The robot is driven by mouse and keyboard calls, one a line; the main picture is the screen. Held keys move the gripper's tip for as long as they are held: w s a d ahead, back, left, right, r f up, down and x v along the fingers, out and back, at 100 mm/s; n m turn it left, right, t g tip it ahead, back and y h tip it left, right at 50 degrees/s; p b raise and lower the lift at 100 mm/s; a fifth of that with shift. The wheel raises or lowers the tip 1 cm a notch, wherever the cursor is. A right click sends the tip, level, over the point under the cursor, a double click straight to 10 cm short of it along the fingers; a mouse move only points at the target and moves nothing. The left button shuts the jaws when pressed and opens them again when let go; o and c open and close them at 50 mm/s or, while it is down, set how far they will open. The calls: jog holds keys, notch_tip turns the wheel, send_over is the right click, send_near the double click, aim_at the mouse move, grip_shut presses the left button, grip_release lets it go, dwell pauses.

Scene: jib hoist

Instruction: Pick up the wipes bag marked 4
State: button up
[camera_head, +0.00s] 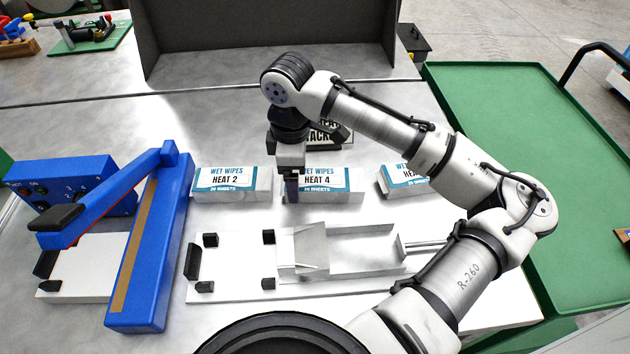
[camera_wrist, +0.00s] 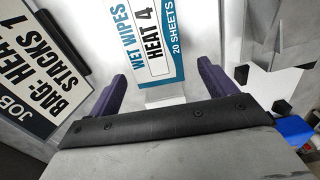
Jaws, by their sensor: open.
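The wipes bag marked HEAT 4 (camera_head: 325,182) is a white and blue pack lying on the grey table, in the middle of a row of three. My gripper (camera_head: 291,192) points down over its left part and hides some of it. In the wrist view the HEAT 4 bag (camera_wrist: 147,40) shows its label between and beyond the two purple fingers of my gripper (camera_wrist: 160,72). The fingers are apart with nothing held. I cannot tell how far above the bag they are.
The HEAT 2 bag (camera_head: 230,183) lies to the left and another bag (camera_head: 398,180) to the right. A job sign (camera_head: 338,137) stands behind. A blue sealer (camera_head: 150,245) stands at left. A white fixture with a metal tray (camera_head: 355,262) lies in front.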

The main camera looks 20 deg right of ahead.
jog(key=shift+w+f, duration=0.15)
jog(key=shift+f, duration=1.45)
jog(key=c, duration=1)
jog(key=shift+r, duration=0.15)
jog(key=shift+c, duration=0.2)
